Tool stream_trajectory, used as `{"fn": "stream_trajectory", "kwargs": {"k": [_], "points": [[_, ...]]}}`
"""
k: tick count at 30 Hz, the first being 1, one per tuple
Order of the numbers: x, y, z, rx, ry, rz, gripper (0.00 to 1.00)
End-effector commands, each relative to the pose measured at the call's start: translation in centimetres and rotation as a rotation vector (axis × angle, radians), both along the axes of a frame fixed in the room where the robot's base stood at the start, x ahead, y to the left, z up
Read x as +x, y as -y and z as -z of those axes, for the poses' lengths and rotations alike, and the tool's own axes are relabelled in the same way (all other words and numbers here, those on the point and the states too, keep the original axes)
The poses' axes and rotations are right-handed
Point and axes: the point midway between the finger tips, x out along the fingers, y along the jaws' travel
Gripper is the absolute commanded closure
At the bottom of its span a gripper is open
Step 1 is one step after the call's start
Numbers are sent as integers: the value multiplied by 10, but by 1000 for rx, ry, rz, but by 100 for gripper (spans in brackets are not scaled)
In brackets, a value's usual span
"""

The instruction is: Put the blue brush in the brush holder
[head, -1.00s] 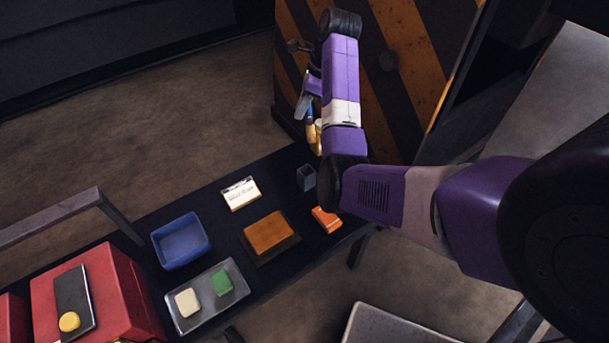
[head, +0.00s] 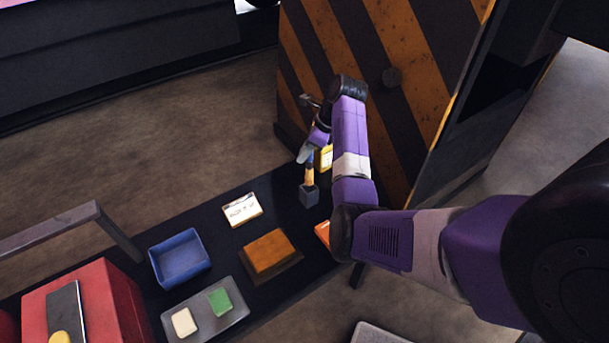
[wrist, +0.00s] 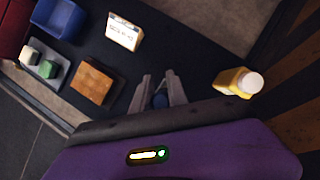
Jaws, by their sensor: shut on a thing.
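The blue brush (head: 309,173) hangs upright in the head view, with its blue part on top and its tan part below. My gripper (head: 307,152) is shut on its upper part. The small grey brush holder (head: 309,196) stands on the dark table directly beneath. The brush's lower end meets the holder's top in the picture; I cannot tell whether it is inside or just above. In the wrist view, the blue end of the brush (wrist: 159,101) shows between the two fingers of my gripper (wrist: 158,88); the holder is hidden there.
A yellow bottle (head: 326,158) stands close behind the holder. An orange object (head: 322,233) is partly hidden by my arm. A brown block (head: 269,250), a white card (head: 242,210), a blue bin (head: 180,258) and a grey tray (head: 207,312) lie to the left. A striped panel (head: 400,60) rises behind.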

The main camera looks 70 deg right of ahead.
Motion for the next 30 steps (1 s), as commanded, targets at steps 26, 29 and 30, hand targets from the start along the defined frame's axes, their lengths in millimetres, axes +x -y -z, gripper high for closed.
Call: {"fn": "stream_trajectory", "kwargs": {"k": [26,29,30], "points": [[0,0,94,-1,0,0,100],[0,0,94,-1,0,0,100],[0,0,94,-1,0,0,100]]}}
